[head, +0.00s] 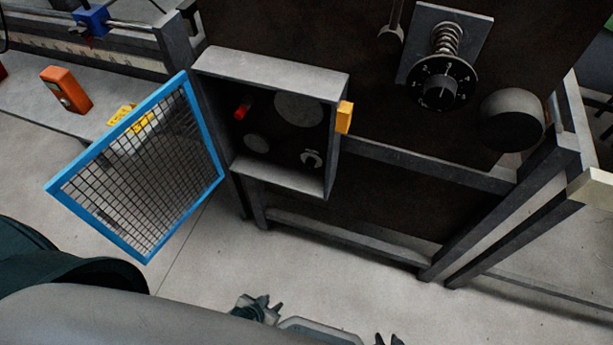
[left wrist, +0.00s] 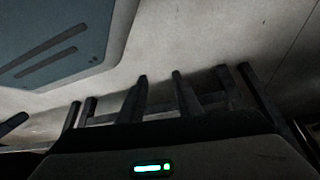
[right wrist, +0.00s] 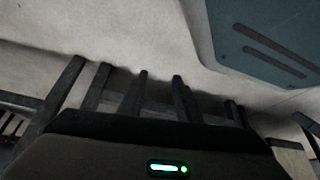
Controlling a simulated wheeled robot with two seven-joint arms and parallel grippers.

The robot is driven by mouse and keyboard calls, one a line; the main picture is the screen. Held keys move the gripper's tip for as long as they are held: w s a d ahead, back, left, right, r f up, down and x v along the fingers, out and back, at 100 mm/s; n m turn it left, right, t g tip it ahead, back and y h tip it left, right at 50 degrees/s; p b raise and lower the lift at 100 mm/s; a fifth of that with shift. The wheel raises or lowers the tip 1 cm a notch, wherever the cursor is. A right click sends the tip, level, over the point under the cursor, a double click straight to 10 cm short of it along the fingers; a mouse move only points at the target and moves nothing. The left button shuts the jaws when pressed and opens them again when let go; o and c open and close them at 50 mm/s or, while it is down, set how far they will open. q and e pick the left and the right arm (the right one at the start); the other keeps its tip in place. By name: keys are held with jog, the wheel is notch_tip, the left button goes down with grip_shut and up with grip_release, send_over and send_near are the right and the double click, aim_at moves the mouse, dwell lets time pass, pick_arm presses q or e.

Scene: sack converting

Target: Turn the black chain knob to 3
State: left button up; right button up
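A black round dial knob (head: 440,90) with white numerals around its face sits on a coil spring in front of a grey plate (head: 416,62), upper right in the head view. The numeral 3 is near the top of its face; the pointer setting is too small to read. My left gripper (head: 258,306) is low in the head view, far below the knob, its fingers apart and empty. My right gripper (head: 389,341) shows only its fingertips at the bottom edge, apart and empty. The fingers also show in the left wrist view (left wrist: 160,82) and the right wrist view (right wrist: 160,82).
A grey open box (head: 270,68) holds a red part and round parts; its blue mesh door (head: 135,170) swings out left. A yellow block (head: 344,117) is on its right side. A larger dark round part (head: 512,120) stands right of the knob. Floor (head: 340,285) before the frame is clear.

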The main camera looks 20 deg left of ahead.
pick_arm(q)
jog(key=shift+w+d, duration=0.1)
jog(key=shift+w, duration=0.05)
pick_arm(e)
jog(key=shift+w+a, duration=0.1)
jog(key=shift+w, duration=0.05)
pick_arm(q)
jog(key=shift+o, duration=0.4)
pick_arm(e)
jog(key=shift+o, duration=0.4)
